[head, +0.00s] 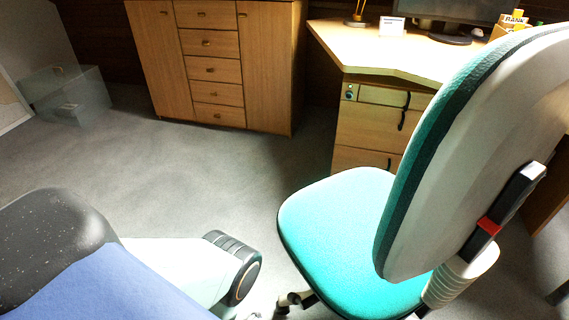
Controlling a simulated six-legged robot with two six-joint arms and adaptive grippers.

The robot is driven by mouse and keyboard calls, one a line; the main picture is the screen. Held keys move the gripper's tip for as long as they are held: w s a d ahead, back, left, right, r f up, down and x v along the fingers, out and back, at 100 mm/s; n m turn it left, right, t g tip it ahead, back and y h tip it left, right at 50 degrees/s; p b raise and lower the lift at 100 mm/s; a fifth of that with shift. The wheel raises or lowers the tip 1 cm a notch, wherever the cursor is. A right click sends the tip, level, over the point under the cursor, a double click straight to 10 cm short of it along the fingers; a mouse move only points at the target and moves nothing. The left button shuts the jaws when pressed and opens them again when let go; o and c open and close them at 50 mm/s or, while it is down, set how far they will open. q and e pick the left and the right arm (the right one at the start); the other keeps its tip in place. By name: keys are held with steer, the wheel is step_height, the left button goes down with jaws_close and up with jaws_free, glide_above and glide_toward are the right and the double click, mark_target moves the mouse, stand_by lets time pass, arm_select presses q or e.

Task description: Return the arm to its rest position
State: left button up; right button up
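Neither of my grippers shows in the head view. A pale, rounded part with a dark ribbed end cap reaches in at the bottom, left of the chair. It looks like a link, but I cannot tell which arm or leg it belongs to. No fingers and no held object are visible.
A teal office chair (338,222) stands close at the right. Behind it is a wooden desk (365,50) with a drawer unit (367,130). A wooden cabinet (215,70) stands at the back. A clear box (68,97) sits far left. Grey carpet (190,170) between is clear.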

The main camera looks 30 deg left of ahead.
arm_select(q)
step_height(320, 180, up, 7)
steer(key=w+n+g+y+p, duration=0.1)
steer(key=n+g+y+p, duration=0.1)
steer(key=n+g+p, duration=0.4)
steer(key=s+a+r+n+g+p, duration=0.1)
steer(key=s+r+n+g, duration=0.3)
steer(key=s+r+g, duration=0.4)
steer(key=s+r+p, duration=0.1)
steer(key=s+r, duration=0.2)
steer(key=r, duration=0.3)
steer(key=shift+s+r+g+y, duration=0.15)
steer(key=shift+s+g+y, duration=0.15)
